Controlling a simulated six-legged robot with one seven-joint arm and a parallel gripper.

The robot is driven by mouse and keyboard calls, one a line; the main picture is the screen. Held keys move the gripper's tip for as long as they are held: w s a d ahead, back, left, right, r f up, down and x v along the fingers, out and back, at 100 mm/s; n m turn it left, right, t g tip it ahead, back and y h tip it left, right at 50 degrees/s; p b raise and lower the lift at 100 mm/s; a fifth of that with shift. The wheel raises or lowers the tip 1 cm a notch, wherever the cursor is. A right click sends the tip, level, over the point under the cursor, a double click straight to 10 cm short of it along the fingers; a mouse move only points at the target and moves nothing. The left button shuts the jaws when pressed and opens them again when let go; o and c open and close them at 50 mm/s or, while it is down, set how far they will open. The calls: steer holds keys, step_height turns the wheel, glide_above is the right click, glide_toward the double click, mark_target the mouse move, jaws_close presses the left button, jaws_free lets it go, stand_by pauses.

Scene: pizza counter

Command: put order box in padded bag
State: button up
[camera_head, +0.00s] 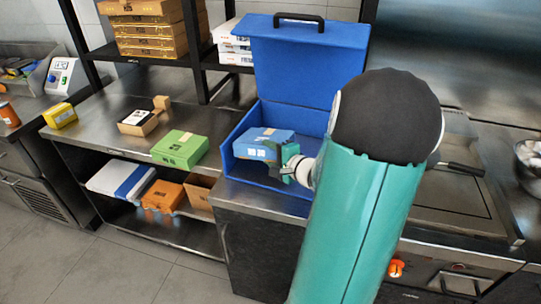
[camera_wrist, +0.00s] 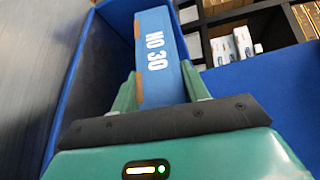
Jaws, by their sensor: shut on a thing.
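The order box is a small blue box (camera_head: 264,141) with white labels on it. In the head view it is inside the opening of the blue padded bag (camera_head: 235,176), whose lid stands open behind it. My gripper (camera_head: 287,163) is at the box's right side and shut on it. In the wrist view the blue box (camera_wrist: 158,50), marked "NO 30", sits between the two green fingers of my gripper (camera_wrist: 160,92). Blue bag walls show on both sides of it. Whether the box touches the bag floor I cannot tell.
A green box (camera_head: 180,149), an open brown box (camera_head: 138,122) and a yellow box (camera_head: 60,115) stand on the steel counter to the left. Stacked pizza boxes (camera_head: 150,30) fill the shelf above. A lower shelf holds more boxes. A steel griddle (camera_head: 440,200) lies right of the bag.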

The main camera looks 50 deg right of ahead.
steer(key=shift+f, duration=0.4)
steer(key=shift+w+f, duration=0.1)
steer(key=shift+f, duration=0.55)
steer(key=o, duration=0.9)
steer(key=shift+r, duration=0.55)
steer(key=v, duration=1.2)
steer(key=shift+r, duration=0.1)
